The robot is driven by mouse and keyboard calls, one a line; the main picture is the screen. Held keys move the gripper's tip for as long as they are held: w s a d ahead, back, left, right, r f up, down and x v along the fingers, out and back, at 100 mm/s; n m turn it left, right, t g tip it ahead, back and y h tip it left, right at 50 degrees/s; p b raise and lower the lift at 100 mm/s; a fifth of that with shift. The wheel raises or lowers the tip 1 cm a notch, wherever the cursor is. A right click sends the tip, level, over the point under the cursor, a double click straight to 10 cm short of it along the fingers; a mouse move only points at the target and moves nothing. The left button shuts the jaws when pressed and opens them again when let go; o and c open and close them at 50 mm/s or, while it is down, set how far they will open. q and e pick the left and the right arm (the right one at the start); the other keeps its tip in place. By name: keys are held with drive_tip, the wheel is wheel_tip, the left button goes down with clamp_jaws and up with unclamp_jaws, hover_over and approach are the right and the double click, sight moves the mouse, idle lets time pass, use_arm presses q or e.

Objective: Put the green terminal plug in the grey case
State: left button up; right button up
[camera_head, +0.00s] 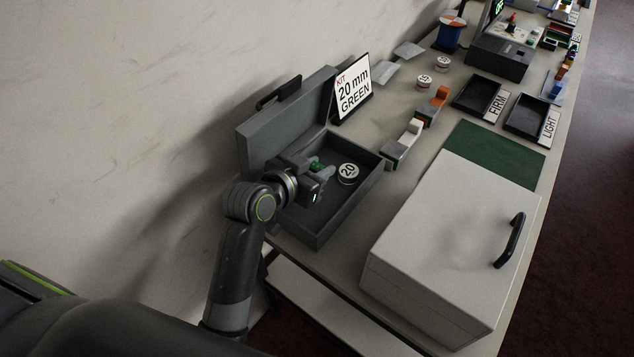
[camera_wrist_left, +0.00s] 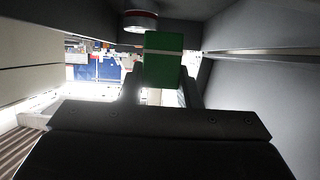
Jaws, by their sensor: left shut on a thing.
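The grey case (camera_head: 318,232) stands open on the table, its lid (camera_head: 262,133) raised on the wall side. My left gripper (camera_head: 322,173) is inside or just above the case's opening. It is shut on the green terminal plug (camera_head: 316,166), which shows only as a small green patch in the head view. In the left wrist view the green plug (camera_wrist_left: 163,62) sits between the fingertips, with a pale band across it. Whether the plug touches the case floor cannot be told. A round white disc marked 20 (camera_head: 348,172) lies in the case. My right gripper is not in view.
A sign reading "KIT 20 mm GREEN" (camera_head: 354,88) stands behind the case. A large white box (camera_head: 440,240) with a black handle is to the right. Orange and white parts (camera_head: 410,135), FIRM (camera_head: 477,95) and LIGHT (camera_head: 527,114) trays and a green mat (camera_head: 495,152) lie beyond.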

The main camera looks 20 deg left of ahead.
use_arm(q)
wheel_tip(320, 180, down, 5)
drive_tip(key=shift+r, duration=0.2)
drive_tip(key=shift+f, duration=0.15)
drive_tip(key=o, duration=1)
drive_tip(key=shift+c, duration=0.2)
drive_tip(key=v, duration=1.2)
drive_tip(key=shift+b, duration=0.4)
drive_tip(key=shift+s, duration=0.1)
